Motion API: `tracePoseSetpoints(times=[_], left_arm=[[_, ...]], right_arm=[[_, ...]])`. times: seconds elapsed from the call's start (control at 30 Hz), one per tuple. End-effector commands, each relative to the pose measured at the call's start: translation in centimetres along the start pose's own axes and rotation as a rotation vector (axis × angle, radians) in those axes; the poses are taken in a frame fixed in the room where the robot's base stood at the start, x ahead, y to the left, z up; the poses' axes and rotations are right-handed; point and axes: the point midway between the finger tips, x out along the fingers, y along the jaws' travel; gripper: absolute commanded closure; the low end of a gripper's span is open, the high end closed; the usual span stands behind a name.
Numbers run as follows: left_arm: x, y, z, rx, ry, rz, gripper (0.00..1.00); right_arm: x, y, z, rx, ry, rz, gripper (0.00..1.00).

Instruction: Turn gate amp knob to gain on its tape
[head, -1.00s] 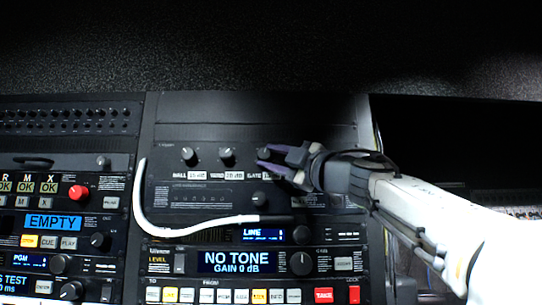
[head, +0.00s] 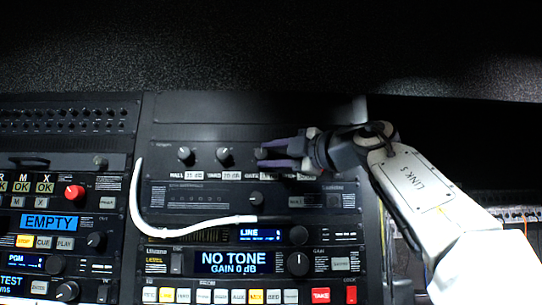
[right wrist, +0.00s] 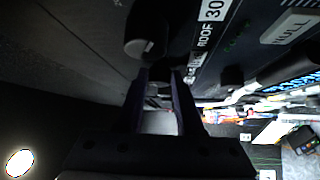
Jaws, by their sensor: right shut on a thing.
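The dark amp panel (head: 168,141) has a row of grey knobs above white name and number tapes. The wall knob (head: 185,153) and yard knob (head: 223,154) show plainly. My right gripper (head: 262,153) is at the third position, shut on the gate knob (head: 260,153), which its purple fingers mostly cover. The right wrist view shows the fingers around that knob too. The gate tape (head: 273,176) sits just below, its number too small and partly covered to read. The gate knob's pointer is hidden. The left gripper is not in view.
The roof knob (right wrist: 147,35) stands close beside the fingers in the right wrist view, with its 30 tape (right wrist: 212,10). A white cable (head: 150,226) curves below the amp panel. Below are a NO TONE unit (head: 232,260) and rows of lit buttons.

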Motion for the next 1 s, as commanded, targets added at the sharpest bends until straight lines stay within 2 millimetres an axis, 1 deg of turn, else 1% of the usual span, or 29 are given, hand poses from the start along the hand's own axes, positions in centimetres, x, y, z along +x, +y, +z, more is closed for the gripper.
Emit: tracePoseSetpoints(times=[0.33,0.37,0.4,0.43,0.77,0.87,1.0], left_arm=[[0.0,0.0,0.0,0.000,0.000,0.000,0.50],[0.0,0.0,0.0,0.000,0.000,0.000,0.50],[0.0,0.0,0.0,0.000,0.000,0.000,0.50],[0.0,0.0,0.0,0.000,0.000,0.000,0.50],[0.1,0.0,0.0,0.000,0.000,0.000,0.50],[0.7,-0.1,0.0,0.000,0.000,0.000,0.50],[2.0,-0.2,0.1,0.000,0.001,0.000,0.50]], right_arm=[[0.0,0.0,-0.2,0.001,0.005,-0.001,1.00],[0.0,0.0,-0.2,0.001,0.005,-0.001,0.56],[0.0,0.0,-0.2,0.001,0.005,-0.001,0.41],[0.0,0.0,-0.2,0.001,0.005,-0.001,0.34],[-0.1,-0.1,-0.1,0.000,0.002,0.000,0.34],[-1.0,-0.1,0.0,-0.001,0.000,0.002,0.34],[-3.5,-0.4,0.1,-0.003,-0.004,0.002,0.34]])
